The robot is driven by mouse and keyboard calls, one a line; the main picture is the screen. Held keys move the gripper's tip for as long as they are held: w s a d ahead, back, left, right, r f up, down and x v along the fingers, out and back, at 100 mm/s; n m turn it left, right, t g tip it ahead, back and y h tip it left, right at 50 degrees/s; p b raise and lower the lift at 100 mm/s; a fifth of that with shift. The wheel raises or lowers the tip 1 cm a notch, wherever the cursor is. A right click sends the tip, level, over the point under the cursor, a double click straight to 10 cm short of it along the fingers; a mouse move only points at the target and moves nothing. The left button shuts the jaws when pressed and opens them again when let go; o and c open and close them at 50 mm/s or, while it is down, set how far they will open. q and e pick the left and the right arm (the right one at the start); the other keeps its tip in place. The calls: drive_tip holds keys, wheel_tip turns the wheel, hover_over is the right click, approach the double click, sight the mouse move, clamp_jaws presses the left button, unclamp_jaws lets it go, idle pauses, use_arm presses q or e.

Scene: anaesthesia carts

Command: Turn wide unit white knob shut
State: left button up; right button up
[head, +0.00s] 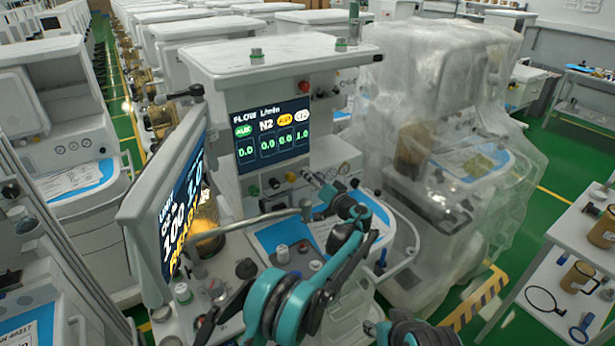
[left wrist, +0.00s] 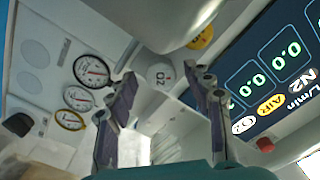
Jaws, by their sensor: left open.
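The wide unit (head: 225,75) is the white cart in the middle, with a flow display (head: 272,135) and a row of knobs below it. The white knob (left wrist: 160,75), marked O2, shows in the left wrist view between and beyond my fingers. In the head view my gripper mostly hides it. My left gripper (head: 313,180) reaches up to the right end of the knob row. In the left wrist view its two dark fingers (left wrist: 165,105) are spread, one on each side of the white knob's line; contact cannot be told. My right gripper is not in view.
A yellow knob (head: 291,177) is close beside the white one. Pressure gauges (left wrist: 91,71) lie on its other side. A tilted monitor (head: 175,205) and a metal arm (head: 250,222) stand to the left. A plastic-covered cart (head: 440,130) stands to the right.

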use_arm(q)
drive_tip(key=shift+x, duration=0.85)
drive_tip(key=c, duration=1.2)
drive_tip(key=shift+o, duration=0.2)
drive_tip(key=shift+r+m, duration=0.1)
drive_tip(key=shift+m, duration=0.3)
drive_tip(key=m, duration=0.3)
drive_tip(key=shift+m, duration=0.3)
drive_tip(key=shift+m+p, duration=0.3)
drive_tip(key=shift+m, duration=1.5)
